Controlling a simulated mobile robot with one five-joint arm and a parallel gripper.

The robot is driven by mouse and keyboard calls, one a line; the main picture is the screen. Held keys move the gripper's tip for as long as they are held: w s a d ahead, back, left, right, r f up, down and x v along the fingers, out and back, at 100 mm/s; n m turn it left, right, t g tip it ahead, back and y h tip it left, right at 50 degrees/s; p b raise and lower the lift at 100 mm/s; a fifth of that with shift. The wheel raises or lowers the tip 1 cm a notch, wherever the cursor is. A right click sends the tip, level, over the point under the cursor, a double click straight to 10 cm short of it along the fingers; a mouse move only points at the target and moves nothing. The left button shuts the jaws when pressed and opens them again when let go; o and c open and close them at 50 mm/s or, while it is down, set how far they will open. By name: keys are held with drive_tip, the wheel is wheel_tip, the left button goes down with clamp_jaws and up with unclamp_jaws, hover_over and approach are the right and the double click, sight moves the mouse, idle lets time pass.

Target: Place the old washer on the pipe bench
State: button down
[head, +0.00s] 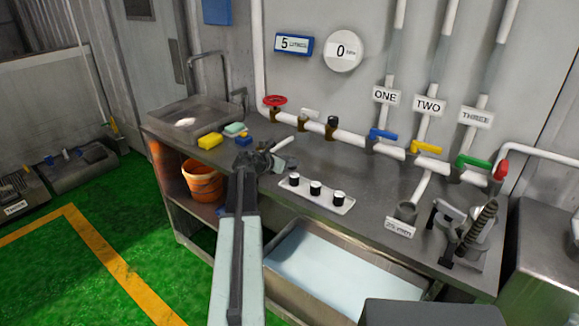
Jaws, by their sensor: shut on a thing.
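The pipe bench (358,182) is a long grey metal bench along the wall, with white pipes and coloured valve handles at its back. My gripper (268,160) is over the left-middle part of the bench top, reached across its front edge. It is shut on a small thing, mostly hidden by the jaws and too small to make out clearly. I cannot tell from this view whether it is the old washer, or whether it touches the bench top. No other washer can be made out on the bench.
A plate with three black-and-white knobs (316,192) lies right of my gripper. A sink (190,112), yellow sponge (210,140) and blue item (243,138) are to the left. A clamp with a spring (472,232) stands at the right. A water trough (335,270) is below the front edge.

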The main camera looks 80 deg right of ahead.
drive_tip(key=c, duration=1)
unclamp_jaws()
drive_tip(key=shift+r, duration=0.25)
drive_tip(key=p+v, duration=0.4)
drive_tip(key=v, duration=0.8)
drive_tip(key=shift+f+p, duration=0.15)
drive_tip(key=shift+p, duration=0.2)
